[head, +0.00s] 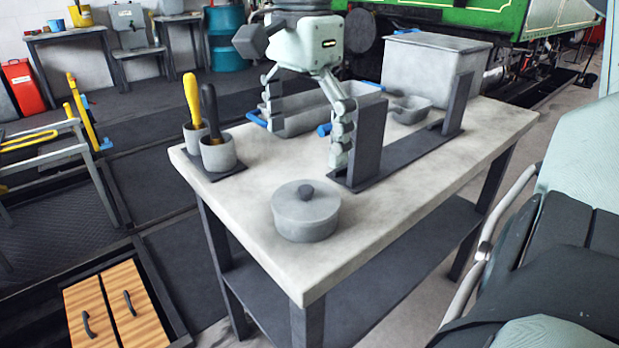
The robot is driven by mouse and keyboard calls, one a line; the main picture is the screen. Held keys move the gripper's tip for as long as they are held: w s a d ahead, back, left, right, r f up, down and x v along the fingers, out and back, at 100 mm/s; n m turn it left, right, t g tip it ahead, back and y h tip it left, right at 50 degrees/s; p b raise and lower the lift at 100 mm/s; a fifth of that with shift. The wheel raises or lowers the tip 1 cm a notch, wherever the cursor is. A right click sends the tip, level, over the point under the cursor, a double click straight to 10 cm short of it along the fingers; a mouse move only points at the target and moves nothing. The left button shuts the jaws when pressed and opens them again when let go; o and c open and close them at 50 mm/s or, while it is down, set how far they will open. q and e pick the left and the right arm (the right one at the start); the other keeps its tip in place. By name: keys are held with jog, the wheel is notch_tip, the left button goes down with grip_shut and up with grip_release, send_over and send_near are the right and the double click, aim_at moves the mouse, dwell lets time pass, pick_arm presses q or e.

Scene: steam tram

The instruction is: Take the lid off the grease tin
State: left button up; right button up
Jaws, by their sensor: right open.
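The grease tin (305,227) is a round grey pot near the front corner of the workbench. Its flat grey lid (290,206) sits on top, with a small dark knob (306,192) in the middle. My right gripper (305,140) hangs above the bench behind the tin, fingers pointing down and spread apart, with nothing between them that I can see gripped. It is apart from the lid. My left gripper is not in view.
The workbench (400,215) also holds two grey cups (219,154) with yellow and black handles, a grey blue-handled tray (305,112), a dark upright stand (366,140), a small dish (409,108) and a large grey box (432,75). The bench front right of the tin is clear.

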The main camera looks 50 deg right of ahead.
aim_at(306, 189)
jog(key=shift+w+d, duration=0.1)
jog(key=shift+d, duration=0.1)
jog(key=shift+f, duration=0.3)
notch_tip(306, 189, down, 7)
jog(key=shift+f, duration=0.1)
jog(key=shift+c, duration=0.2)
jog(key=shift+s, duration=0.2)
jog(key=c, duration=1.5)
jog(key=shift+a, duration=0.1)
